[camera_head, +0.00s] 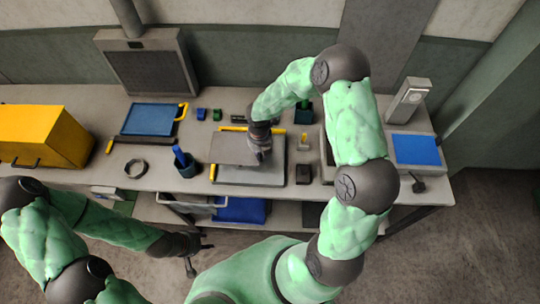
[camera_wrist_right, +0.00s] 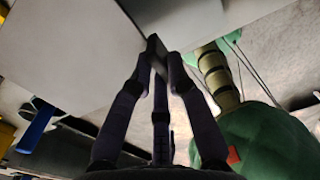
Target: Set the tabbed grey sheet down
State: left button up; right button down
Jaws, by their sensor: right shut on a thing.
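The grey sheet (camera_head: 232,148) is over the left part of a paler flat plate with yellow edge strips (camera_head: 255,175). Whether it touches the plate is unclear. My right gripper (camera_head: 262,152) is at the sheet's right edge. In the right wrist view the fingers (camera_wrist_right: 157,70) are shut on a small dark tab (camera_wrist_right: 154,47), beside the large grey sheet surface (camera_wrist_right: 60,50). My left gripper (camera_head: 200,251) is empty in front of the bench, with its fingers spread.
A blue-topped tray (camera_head: 150,119), a black ring (camera_head: 136,168) and a yellow box (camera_head: 40,134) lie further left. A blue panel (camera_head: 416,149) is at right.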

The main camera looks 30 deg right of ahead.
jog(key=d+f, duration=0.1)
jog(key=f, duration=0.1)
jog(key=d+f, duration=0.4)
jog(key=shift+w, duration=0.35)
notch_tip(320, 180, down, 3)
jog(key=shift+w+d+f, duration=0.1)
jog(key=shift+w, duration=0.05)
jog(key=c, duration=1.2)
grip_release()
jog(key=shift+f, duration=0.1)
